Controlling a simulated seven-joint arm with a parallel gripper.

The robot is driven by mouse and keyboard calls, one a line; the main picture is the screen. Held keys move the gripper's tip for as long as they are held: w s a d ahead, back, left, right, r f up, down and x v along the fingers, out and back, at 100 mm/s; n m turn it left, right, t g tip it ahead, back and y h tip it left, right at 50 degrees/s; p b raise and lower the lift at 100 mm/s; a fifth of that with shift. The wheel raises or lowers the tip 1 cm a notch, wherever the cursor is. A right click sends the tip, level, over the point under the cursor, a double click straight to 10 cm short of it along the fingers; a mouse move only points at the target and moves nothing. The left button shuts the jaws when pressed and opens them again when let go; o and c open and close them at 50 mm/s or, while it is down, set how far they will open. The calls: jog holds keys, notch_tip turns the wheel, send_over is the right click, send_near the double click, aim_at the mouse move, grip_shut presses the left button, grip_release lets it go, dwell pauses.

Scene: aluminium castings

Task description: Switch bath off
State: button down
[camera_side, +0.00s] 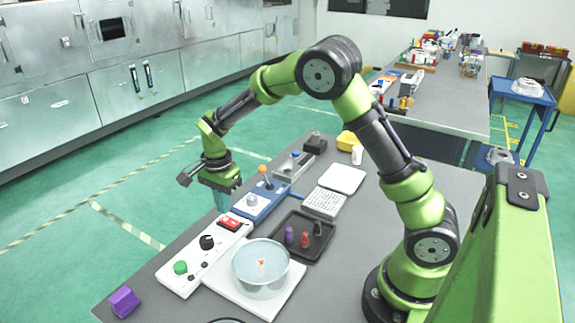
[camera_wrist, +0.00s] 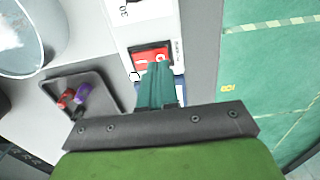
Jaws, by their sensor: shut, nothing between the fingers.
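The water bath (camera_side: 260,280) is a round clear vessel on a white plate, with a small orange-tipped thing in it; its rim shows at the upper left of the wrist view (camera_wrist: 38,62). Beside it lies a white control box (camera_side: 190,272) with a black knob (camera_side: 207,242), a green button (camera_side: 180,267) and a red rocker switch (camera_side: 229,222). In the wrist view the red switch (camera_wrist: 145,52) carries white marks. My gripper (camera_wrist: 160,66) is shut and empty, its teal fingertips over the switch's near edge. I cannot tell whether they touch it.
A dark tray (camera_side: 300,252) holds red, purple and black pieces. A blue box (camera_side: 256,203) with an orange-topped lever stands just behind the control box. A white perforated block (camera_side: 325,203) and a white pad (camera_side: 342,179) lie farther back. A purple block (camera_side: 124,301) sits at the front left.

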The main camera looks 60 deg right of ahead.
aim_at(230, 223)
jog(key=shift+f, duration=1.3)
jog(key=shift+f, duration=0.15)
jog(key=shift+s, duration=0.1)
jog(key=shift+s+r, duration=0.25)
jog(key=shift+s, duration=0.4)
